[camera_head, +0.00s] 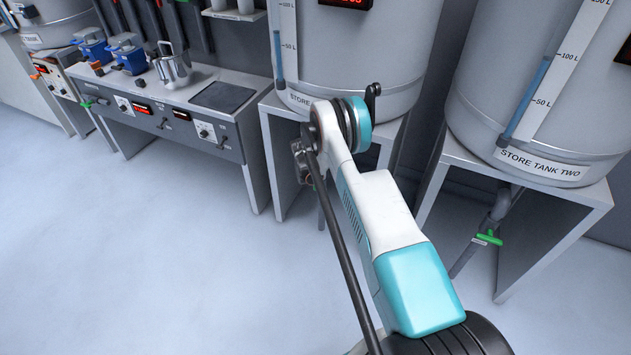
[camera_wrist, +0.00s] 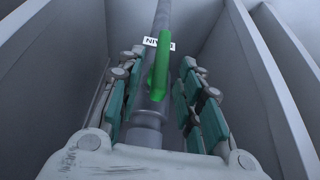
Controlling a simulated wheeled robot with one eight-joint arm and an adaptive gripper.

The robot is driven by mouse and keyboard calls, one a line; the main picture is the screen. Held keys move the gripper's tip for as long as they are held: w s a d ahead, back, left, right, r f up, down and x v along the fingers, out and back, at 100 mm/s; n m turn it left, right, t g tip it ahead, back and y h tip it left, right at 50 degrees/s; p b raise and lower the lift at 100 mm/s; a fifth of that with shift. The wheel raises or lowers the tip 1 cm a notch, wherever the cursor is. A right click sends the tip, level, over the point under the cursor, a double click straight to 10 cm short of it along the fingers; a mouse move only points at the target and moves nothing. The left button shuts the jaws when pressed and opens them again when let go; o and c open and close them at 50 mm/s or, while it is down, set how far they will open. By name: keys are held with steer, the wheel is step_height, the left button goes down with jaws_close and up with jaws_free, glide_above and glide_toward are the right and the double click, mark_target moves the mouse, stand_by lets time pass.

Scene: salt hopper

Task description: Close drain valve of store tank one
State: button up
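In the wrist view, a green valve handle (camera_wrist: 158,75) sits on a grey drain pipe (camera_wrist: 148,135). My gripper (camera_wrist: 163,65) is open, with one finger on each side of the handle. Gaps show between the fingers and the handle. In the head view, store tank one (camera_head: 405,50) stands at top centre, its name label partly hidden by my arm. Its drain valve is hidden there; my arm reaches under that tank.
Store tank two (camera_head: 545,85) stands on a grey stand (camera_head: 585,200) at the right, with its own green drain handle (camera_head: 488,239). A bench (camera_head: 190,90) with controls and a metal jug (camera_head: 173,68) is at the left. The front floor is clear. Stand walls flank my gripper.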

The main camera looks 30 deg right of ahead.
steer(key=shift+x, duration=0.75)
steer(key=shift+c, duration=0.5)
jaws_close()
